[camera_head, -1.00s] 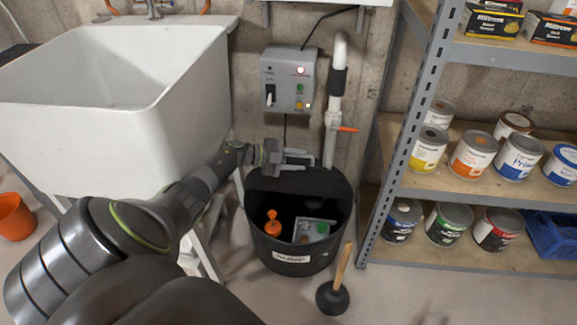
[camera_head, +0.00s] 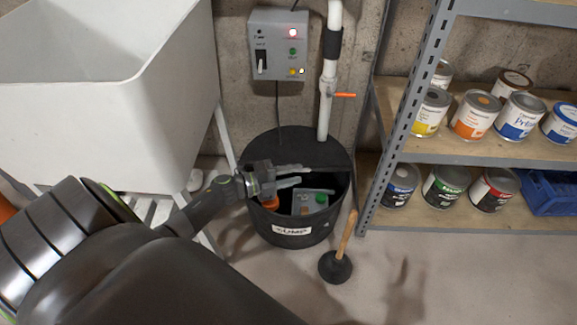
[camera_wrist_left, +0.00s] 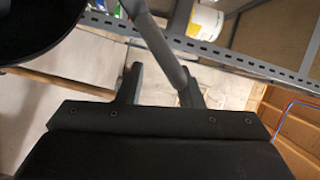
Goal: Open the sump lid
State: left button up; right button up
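The sump is a round black tub (camera_head: 265,229) on the floor with a label on its front. A dark lid part (camera_head: 290,147) covers the back of its top; I cannot tell its exact tilt. The front of the top is open, showing a grey box with a green cap (camera_head: 321,199) and an orange part (camera_head: 271,203) inside. My left gripper (camera_head: 304,176) is over the opening, in front of the lid part, fingers apart and nothing seen between them. The fingers also show apart in the left wrist view (camera_wrist_left: 160,85). My right gripper is out of view.
A white pipe with an orange lever (camera_head: 344,95) rises behind the tub, beside a control box (camera_head: 279,45). A plunger (camera_head: 336,266) stands close at front right. Shelving with paint cans (camera_head: 476,116) is at right, a white sink (camera_head: 110,125) at left.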

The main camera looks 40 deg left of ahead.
pick_arm(q)
jog(key=s+d+f+m+b, duration=0.1)
jog(key=s+f+m+b, duration=0.1)
jog(key=f+b, duration=0.2)
jog(key=s+d+f+m+t+b, duration=0.1)
jog(key=f+b, duration=0.3)
jog(key=b, duration=0.5)
jog(key=shift+s+d+f+m+h, duration=0.25)
jog(key=shift+s+f+m+h, duration=0.15)
jog(key=shift+s+m, duration=0.3)
jog(key=shift+r, duration=0.1)
